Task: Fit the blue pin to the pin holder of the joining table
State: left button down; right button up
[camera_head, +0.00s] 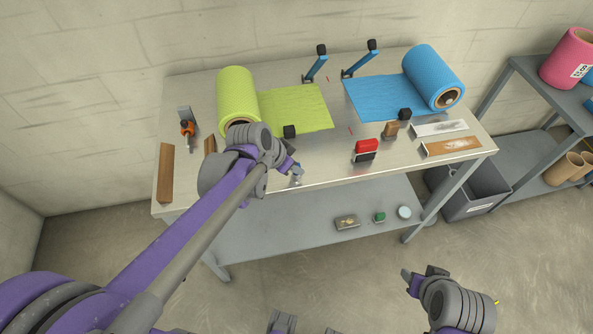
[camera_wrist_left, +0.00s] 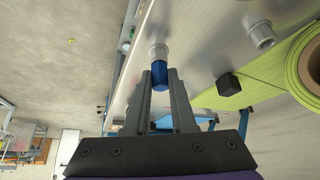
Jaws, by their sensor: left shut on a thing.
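The joining table (camera_head: 215,175) is a metal bench with a lime roll (camera_head: 236,95) and a blue roll (camera_head: 433,78) on it. My left gripper (camera_head: 293,168) is at the bench's front edge, below the lime sheet. In the left wrist view, my left gripper (camera_wrist_left: 160,75) is shut on the blue pin (camera_wrist_left: 160,72). A silver round piece (camera_wrist_left: 157,52) lines up with the pin's far end; I cannot tell if it is the pin holder or part of the pin. Another silver cylinder (camera_wrist_left: 261,36) stands on the bench. My right gripper (camera_head: 424,276) hangs away from the bench, its jaws unclear.
Two blue arms with black knobs (camera_head: 316,66) (camera_head: 360,60) stand at the back. A grey bin (camera_head: 475,195) stands at right.

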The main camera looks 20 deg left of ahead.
pick_arm(q)
jog(key=c, duration=0.7)
grip_release()
jog(key=shift+o, duration=0.2)
jog(key=p+v, duration=0.1)
jog(key=v, duration=0.9)
jog(key=shift+s+r, duration=0.2)
jog(key=shift+r, duration=0.15)
jog(key=shift+a, duration=0.1)
jog(key=s+d+f+n+y, duration=0.1)
jog(key=s+f+n+y, duration=0.1)
jog(key=s+f+n, duration=0.3)
jog(key=s+f, duration=0.3)
jog(key=s, duration=0.4)
jog(key=shift+d+f+n+y+p, duration=0.25)
jog(key=shift+d+n+y+p, duration=0.05)
jog(key=shift+n+y, duration=0.1)
